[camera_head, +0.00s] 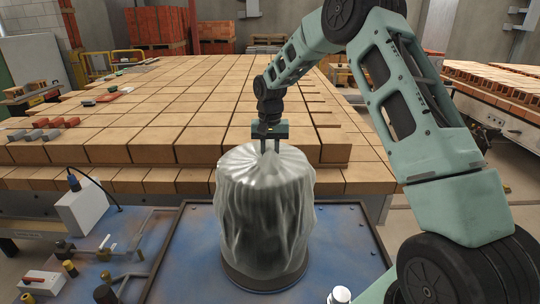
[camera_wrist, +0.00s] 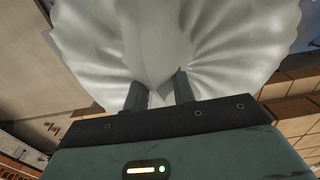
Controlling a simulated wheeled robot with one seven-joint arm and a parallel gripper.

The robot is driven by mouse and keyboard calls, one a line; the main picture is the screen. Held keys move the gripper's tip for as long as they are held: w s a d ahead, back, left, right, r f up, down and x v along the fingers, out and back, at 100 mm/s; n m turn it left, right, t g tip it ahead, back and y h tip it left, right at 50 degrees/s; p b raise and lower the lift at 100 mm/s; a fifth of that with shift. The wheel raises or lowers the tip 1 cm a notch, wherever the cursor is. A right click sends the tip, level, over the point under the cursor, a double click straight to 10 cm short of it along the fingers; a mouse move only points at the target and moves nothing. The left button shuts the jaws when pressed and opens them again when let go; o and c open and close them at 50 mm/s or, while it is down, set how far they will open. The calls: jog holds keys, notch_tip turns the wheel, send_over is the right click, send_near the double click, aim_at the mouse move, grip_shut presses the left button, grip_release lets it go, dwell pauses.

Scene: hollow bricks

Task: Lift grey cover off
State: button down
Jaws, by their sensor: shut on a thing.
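The grey cover (camera_head: 262,215) is a thin, wrinkled, translucent cloth draped over a round upright object on the blue platform (camera_head: 190,268). Its lower edge hangs close to a dark round base (camera_head: 265,277) that shows beneath it. My gripper (camera_head: 270,148) points down at the top of the cover, and its two fingers are shut on the cloth at the peak. In the wrist view the gripper (camera_wrist: 160,92) pinches the pale cloth (camera_wrist: 95,40), with folds spreading out from the fingertips. What stands under the cover is hidden.
A wide bed of tan bricks (camera_head: 150,115) lies behind the platform. A white box (camera_head: 83,211) with a cable and several small fittings stand at the left. A white knob (camera_head: 340,294) is at the front. Red brick stacks (camera_head: 158,25) are far back.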

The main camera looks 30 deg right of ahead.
notch_tip(320, 180, up, 36)
jog(key=p, duration=0.9)
jog(key=shift+r+p, duration=0.15)
jog(key=shift+p, duration=0.2)
dwell(1.9)
